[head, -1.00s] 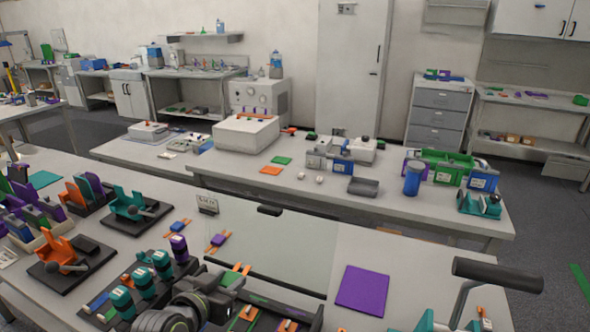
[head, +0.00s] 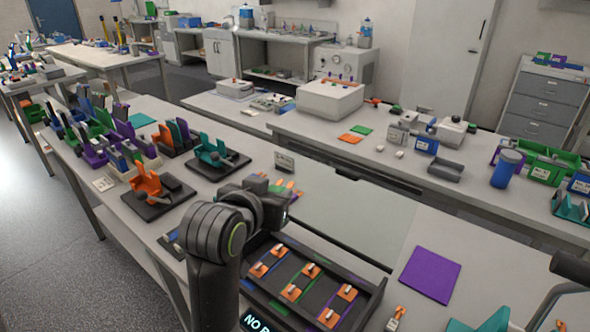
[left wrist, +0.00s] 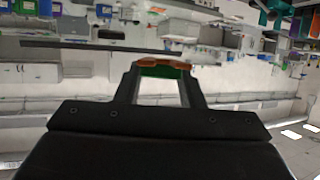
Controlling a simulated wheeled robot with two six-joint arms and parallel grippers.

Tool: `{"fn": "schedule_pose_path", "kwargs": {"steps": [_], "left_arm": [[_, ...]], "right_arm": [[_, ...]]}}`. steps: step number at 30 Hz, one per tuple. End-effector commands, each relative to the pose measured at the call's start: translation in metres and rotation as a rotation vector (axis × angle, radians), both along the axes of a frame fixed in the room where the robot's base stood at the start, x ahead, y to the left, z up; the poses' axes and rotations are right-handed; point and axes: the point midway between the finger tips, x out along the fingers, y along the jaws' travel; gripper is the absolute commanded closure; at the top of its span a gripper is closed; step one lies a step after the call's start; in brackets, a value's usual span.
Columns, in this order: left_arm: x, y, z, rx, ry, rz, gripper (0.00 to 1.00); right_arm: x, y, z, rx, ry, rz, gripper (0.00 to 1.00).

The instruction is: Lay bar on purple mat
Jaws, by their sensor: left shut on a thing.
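The purple mat (head: 431,273) lies flat and bare on the bench at the right of the head view. My left gripper (left wrist: 160,72) is shut on a bar, green with orange on it (left wrist: 163,64), which spans its fingertips in the left wrist view. In the head view my left arm reaches over the bench, left of the mat and well apart from it. Its wrist hides most of the gripper and the bar there. My right gripper is not in view.
A dark tray (head: 376,306) with several orange-ended pieces lies between my left arm and the mat. A black handle (head: 570,266) overhangs the bench right of the mat. Coloured racks (head: 155,185) stand at left.

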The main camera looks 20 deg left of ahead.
Motion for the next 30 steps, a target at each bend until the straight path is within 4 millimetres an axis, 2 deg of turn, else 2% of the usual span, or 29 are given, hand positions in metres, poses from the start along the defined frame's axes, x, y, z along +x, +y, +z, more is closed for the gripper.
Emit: {"fn": "schedule_pose_path", "kwargs": {"steps": [14, 30], "left_arm": [[-0.016, -0.032, -0.024, 0.003, 0.003, -0.34, 0.91], [-0.038, -0.081, -0.056, -0.003, 0.003, -0.831, 0.91]], "right_arm": [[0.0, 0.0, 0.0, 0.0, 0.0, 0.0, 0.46], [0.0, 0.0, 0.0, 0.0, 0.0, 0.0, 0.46]]}}
